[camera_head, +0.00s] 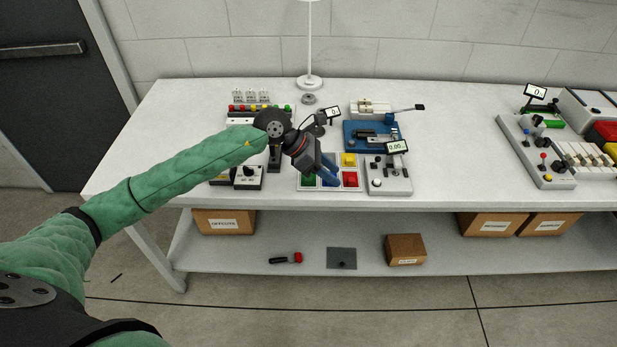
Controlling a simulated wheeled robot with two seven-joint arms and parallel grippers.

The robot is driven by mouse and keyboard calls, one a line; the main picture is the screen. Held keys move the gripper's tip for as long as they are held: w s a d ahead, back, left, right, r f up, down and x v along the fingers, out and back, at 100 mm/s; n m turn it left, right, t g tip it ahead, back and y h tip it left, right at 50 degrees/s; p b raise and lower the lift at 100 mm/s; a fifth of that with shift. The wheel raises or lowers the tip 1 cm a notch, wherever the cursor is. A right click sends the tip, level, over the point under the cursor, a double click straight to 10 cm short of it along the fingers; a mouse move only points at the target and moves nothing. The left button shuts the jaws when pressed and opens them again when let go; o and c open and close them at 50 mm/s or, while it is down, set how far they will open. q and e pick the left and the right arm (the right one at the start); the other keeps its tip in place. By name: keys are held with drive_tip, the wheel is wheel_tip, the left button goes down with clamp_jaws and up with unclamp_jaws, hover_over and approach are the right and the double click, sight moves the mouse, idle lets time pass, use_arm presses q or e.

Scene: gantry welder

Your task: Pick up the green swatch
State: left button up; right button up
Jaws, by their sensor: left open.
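The green swatch (309,180) lies in the front left part of a white tray (333,188) on the table. It is partly covered by my left gripper. A red swatch (350,180) lies front right in the tray and a yellow one (348,159) behind it. My left gripper (326,171) is open, above the tray just right of the green swatch. A blue patch shows at its fingertips; I cannot tell whether it belongs to the fingers or the tray. My right gripper is out of view.
A blue device (370,134) and a grey meter box (389,176) stand right of the tray. A knob box (249,177) stands to its left. A lamp (309,80) stands behind. The table's middle right (450,140) is clear. Cartons (225,221) sit on the lower shelf.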

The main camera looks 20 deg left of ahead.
sight(306, 179)
use_arm(q)
drive_tip(key=shift+w+a+f+m+y+p, duration=0.2)
drive_tip(key=shift+w+a+f+y, duration=0.3)
drive_tip(key=shift+a+y, duration=0.75)
drive_tip(key=shift+w+a+f+m+y+p, duration=0.15)
drive_tip(key=shift+w+a+f+y+p, duration=0.25)
drive_tip(key=shift+a, duration=1.5)
drive_tip(key=shift+w+a+f+m+y+p, duration=0.15)
drive_tip(key=shift+w+a+f+y, duration=0.45)
drive_tip(key=shift+a+y, duration=0.75)
drive_tip(key=f+p, duration=0.1)
drive_tip(key=d+f+p, duration=0.1)
drive_tip(key=f+p, duration=0.1)
drive_tip(key=shift+w+f+h, duration=0.15)
drive_tip(key=shift+f+h, duration=0.15)
drive_tip(key=shift+h, duration=0.1)
drive_tip(key=shift+w+d+f, duration=0.1)
drive_tip(key=shift+d+f, duration=0.1)
drive_tip(key=shift+f, duration=0.3)
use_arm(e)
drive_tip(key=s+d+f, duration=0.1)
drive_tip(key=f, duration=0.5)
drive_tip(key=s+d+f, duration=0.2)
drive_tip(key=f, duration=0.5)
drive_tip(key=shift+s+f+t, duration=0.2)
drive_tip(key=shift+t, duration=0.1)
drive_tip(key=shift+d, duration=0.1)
use_arm(q)
clamp_jaws()
